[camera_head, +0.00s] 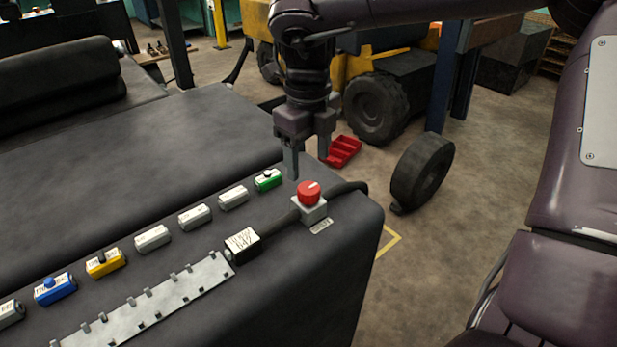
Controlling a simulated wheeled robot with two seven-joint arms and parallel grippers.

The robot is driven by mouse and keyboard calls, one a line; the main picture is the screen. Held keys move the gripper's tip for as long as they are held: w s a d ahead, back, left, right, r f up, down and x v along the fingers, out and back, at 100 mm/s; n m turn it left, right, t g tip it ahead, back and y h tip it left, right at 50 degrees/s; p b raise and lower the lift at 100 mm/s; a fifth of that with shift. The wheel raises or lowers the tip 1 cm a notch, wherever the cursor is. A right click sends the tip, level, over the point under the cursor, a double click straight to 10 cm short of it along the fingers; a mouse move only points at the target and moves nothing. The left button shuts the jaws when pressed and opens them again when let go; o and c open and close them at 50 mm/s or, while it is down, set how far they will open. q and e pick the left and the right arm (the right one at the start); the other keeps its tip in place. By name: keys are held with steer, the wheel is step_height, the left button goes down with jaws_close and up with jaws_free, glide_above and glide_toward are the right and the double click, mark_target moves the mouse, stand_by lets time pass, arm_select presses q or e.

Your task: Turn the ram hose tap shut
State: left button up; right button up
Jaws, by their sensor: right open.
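The ram hose tap (309,193) has a round red knob with a pale mark on top. It sits on a small grey block near the right end of the dark bench top. A black hose runs through the block, from a white labelled box (242,244) on the left to the bench's right edge. My right gripper (308,168) points down just above and behind the red knob. Its two fingers are apart with nothing between them, and it does not appear to touch the knob. My left gripper is not in view.
A row of small connectors, including a green one (268,180) close to the gripper, crosses the dark bench (150,160). A pale slotted rail (150,305) lies in front. Beyond, a loose tyre (422,172), a red tray (343,151) and the yellow forklift (375,68) stand on the floor.

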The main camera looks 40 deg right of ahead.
mark_target(309, 188)
step_height(309, 188, down, 5)
steer(key=shift+w+d+f+p, duration=0.1)
steer(key=shift+d+f+p, duration=0.05)
steer(key=shift+p, duration=0.6)
steer(key=shift+f, duration=0.75)
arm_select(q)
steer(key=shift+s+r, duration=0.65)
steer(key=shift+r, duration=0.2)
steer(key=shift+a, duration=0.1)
arm_select(e)
steer(key=c, duration=1)
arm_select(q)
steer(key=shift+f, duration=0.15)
